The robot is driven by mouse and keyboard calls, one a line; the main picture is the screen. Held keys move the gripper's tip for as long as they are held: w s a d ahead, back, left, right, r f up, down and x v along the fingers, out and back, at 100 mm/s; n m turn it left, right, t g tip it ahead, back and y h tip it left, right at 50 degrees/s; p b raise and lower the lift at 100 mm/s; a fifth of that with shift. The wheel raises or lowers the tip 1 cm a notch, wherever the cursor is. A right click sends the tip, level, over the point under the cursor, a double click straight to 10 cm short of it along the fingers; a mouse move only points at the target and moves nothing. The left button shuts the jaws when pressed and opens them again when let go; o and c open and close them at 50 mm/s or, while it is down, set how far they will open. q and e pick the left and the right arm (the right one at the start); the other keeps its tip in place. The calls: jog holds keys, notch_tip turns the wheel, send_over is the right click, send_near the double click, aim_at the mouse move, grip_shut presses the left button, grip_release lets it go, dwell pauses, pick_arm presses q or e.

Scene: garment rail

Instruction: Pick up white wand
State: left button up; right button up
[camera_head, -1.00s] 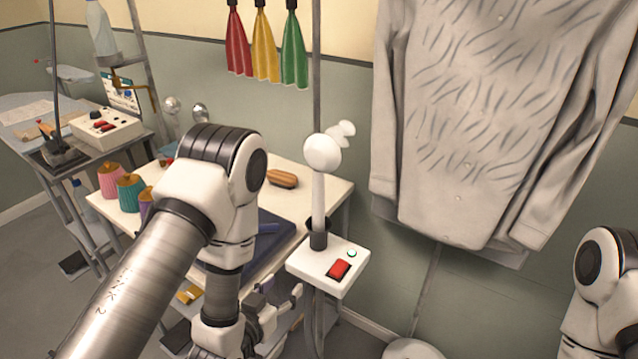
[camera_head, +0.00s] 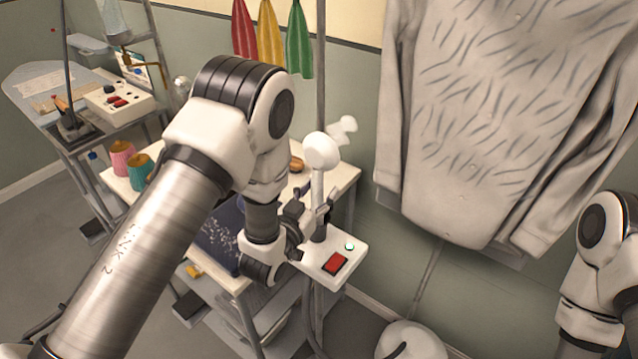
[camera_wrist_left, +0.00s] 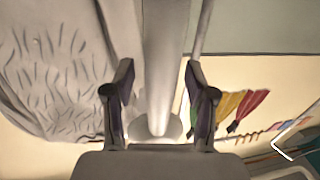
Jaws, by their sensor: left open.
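The white wand (camera_head: 317,188) stands upright in a dark holder on a small white stand (camera_head: 318,268). Its round white head is at the top. My left gripper (camera_head: 317,207) is at the wand's lower shaft, just above the holder. In the left wrist view the wand (camera_wrist_left: 163,60) lies between the two open fingers of my left gripper (camera_wrist_left: 160,105), with a gap showing on both sides. Part of the wand's base is hidden by the gripper. My right arm shows at the right edge, but its gripper is out of view.
A grey patterned garment (camera_head: 480,120) hangs to the right of the wand. A table with thread spools (camera_head: 122,158) is at left, behind my left arm. Red, yellow and green cloths (camera_head: 268,40) hang on the wall. The stand has a red switch (camera_head: 335,263).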

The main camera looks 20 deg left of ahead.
pick_arm(q)
jog(key=shift+s+a, duration=0.1)
jog(key=shift+s, duration=0.05)
jog(key=shift+c, duration=0.4)
jog(key=shift+f, duration=0.1)
grip_shut()
